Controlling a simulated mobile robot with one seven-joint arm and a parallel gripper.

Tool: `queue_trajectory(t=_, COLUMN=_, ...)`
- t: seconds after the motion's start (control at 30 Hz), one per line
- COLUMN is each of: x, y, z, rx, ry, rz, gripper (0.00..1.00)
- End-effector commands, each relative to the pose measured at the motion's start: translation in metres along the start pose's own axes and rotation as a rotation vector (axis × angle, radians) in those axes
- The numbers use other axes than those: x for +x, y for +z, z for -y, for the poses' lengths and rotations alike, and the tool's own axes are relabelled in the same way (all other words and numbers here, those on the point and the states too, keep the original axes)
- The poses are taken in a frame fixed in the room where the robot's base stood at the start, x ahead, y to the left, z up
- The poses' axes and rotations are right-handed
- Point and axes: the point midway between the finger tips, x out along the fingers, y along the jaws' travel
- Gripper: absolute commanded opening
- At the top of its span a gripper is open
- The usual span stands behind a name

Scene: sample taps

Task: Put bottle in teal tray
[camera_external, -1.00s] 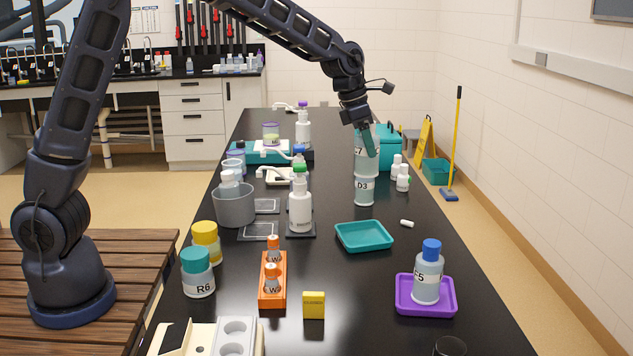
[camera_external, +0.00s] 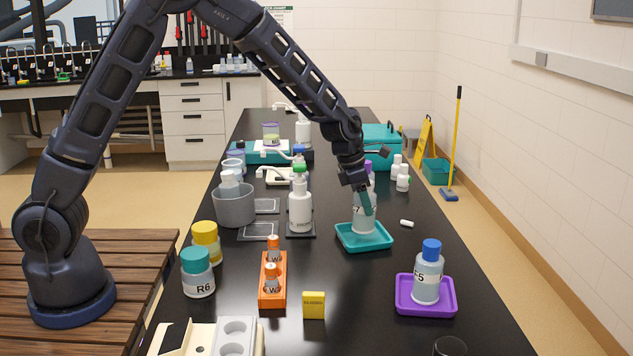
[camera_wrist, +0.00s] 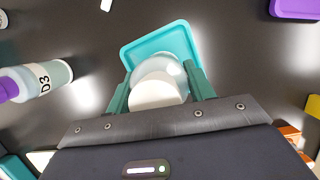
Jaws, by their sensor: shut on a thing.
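A clear bottle with a white cap (camera_wrist: 156,91) is between the fingers of my gripper (camera_wrist: 160,84), which is shut on it. In the external view the bottle (camera_external: 361,222) stands upright over the teal tray (camera_external: 347,241), its base within the rim. I cannot tell whether the base touches the tray floor. In the wrist view the teal tray (camera_wrist: 135,51) shows behind and around the bottle. My gripper (camera_external: 366,208) covers part of the bottle and its label in the external view.
A purple tray (camera_external: 445,306) holds a blue-capped bottle (camera_external: 428,276). An orange rack (camera_external: 272,290) and yellow box (camera_external: 314,305) stand in front.

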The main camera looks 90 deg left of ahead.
Motion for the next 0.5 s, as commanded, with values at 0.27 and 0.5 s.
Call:
queue_trajectory(t=0.27, x=0.024, y=-0.007, z=0.000, rx=-0.001, ry=0.000, rz=0.001, gripper=0.19)
queue_trajectory(t=0.5, x=0.025, y=-0.008, z=0.000, rx=-0.001, ry=0.000, rz=0.001, gripper=0.19)
